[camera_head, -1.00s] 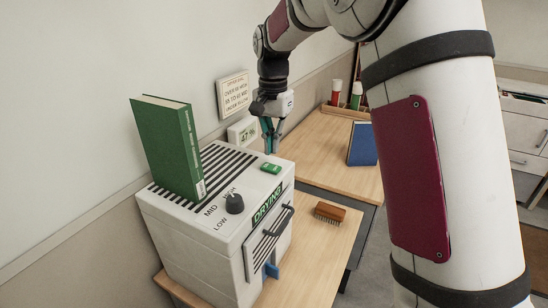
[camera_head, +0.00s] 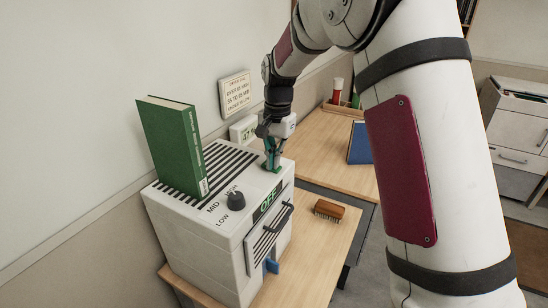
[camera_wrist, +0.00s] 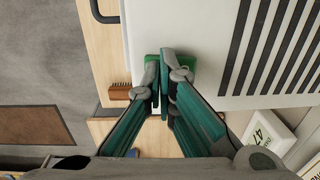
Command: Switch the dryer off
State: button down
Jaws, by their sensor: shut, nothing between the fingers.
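The dryer (camera_head: 193,243) is a white box with black vent slots on top, a dark dial (camera_head: 236,200) marked LOW, MID and HIGH, and a front door with a dark handle. Its front display (camera_head: 266,203) reads OFF. My gripper (camera_head: 272,166) is shut and empty, pointing down at the green switch (camera_wrist: 184,70) on the dryer's top right corner. In the wrist view the fingertips cover part of the switch and appear to touch it. A green book (camera_head: 172,145) stands upright on the vent slots.
A wooden brush (camera_head: 329,210) lies on the table (camera_head: 322,250) right of the dryer. A blue book (camera_head: 360,144) stands on the farther desk. A small display reading 47 (camera_wrist: 264,136) and a wall sign (camera_head: 235,93) are behind the dryer.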

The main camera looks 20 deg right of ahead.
jog(key=shift+w+a+f, duration=0.1)
jog(key=shift+w+a, duration=0.05)
jog(key=shift+w+a+r+b, duration=0.2)
jog(key=shift+w+a+b, duration=0.25)
jog(key=shift+w+a, duration=0.1)
jog(key=shift+d, duration=0.1)
jog(key=shift+r, duration=0.15)
notch_tip(320, 180, up, 12)
jog(key=shift+s+d, duration=0.2)
jog(key=shift+s, duration=0.05)
dwell(0.4)
